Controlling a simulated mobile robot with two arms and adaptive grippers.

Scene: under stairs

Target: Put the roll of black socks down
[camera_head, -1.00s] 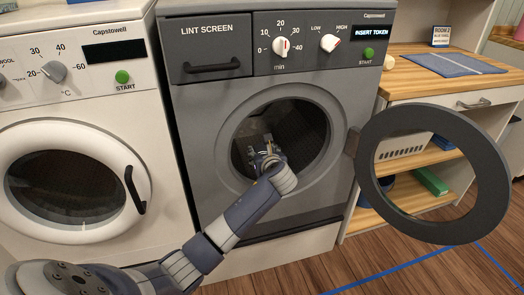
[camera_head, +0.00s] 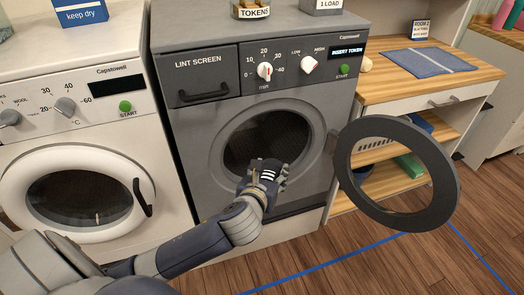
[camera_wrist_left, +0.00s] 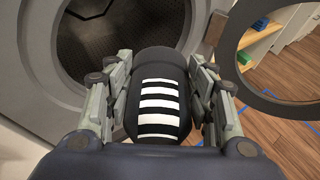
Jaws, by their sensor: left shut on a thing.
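The roll of black socks (camera_wrist_left: 158,68) has white stripes. My left gripper (camera_wrist_left: 160,95) is shut on it, with fingers on both sides in the left wrist view. In the head view my left gripper (camera_head: 262,180) and the black socks (camera_head: 269,175) are in front of the lower part of the grey dryer's round opening (camera_head: 265,138). The dryer door (camera_head: 448,180) stands open to the right. My right gripper is in neither view.
A white washer (camera_head: 65,130) with a shut door stands at the left. Right of the dryer, a wooden counter (camera_head: 400,88) holds a blue cloth (camera_head: 416,62) and a small sign (camera_head: 421,28). A token jar (camera_head: 251,9) stands on the dryer. Wooden floor at lower right is clear.

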